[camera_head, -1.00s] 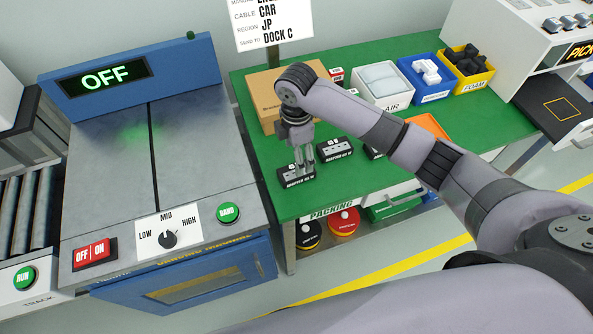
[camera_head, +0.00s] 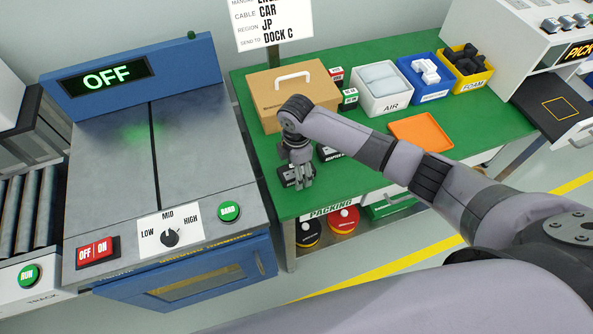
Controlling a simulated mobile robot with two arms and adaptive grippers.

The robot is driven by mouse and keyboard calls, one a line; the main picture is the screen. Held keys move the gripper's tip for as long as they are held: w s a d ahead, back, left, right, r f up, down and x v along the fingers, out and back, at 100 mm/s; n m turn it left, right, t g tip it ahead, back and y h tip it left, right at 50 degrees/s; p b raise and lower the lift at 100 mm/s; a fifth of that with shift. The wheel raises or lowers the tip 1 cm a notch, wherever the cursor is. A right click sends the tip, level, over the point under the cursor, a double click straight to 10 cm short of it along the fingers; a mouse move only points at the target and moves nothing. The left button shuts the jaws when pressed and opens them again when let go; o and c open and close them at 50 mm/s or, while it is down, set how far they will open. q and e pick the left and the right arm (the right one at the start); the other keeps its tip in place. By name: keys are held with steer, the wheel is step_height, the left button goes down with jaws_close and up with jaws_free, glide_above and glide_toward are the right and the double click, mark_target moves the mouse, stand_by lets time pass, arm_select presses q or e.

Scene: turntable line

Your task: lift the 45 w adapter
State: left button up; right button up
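Dark adapters stand in a row on the green packing table. The nearest adapter (camera_head: 285,178) is at the table's left front, mostly covered by my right gripper (camera_head: 303,186). Its label is hidden now; in the earlier view it seems to read 45 W. My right gripper points down, its fingers at this adapter. Whether they are closed on it cannot be told. A second adapter (camera_head: 331,154) is just behind and to the right, partly covered by the wrist; its label is too small to read surely. My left gripper is not in view.
A cardboard box (camera_head: 262,98) with a white handle is behind the gripper. An AIR bin (camera_head: 383,104), blue bin (camera_head: 434,93) and yellow foam bin (camera_head: 476,82) line the back. An orange tray (camera_head: 420,131) lies right. A grey-blue machine (camera_head: 190,130) stands left, showing OFF.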

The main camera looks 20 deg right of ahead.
steer(key=c, duration=1.2)
steer(key=shift+c, duration=0.3)
steer(key=shift+r, duration=0.15)
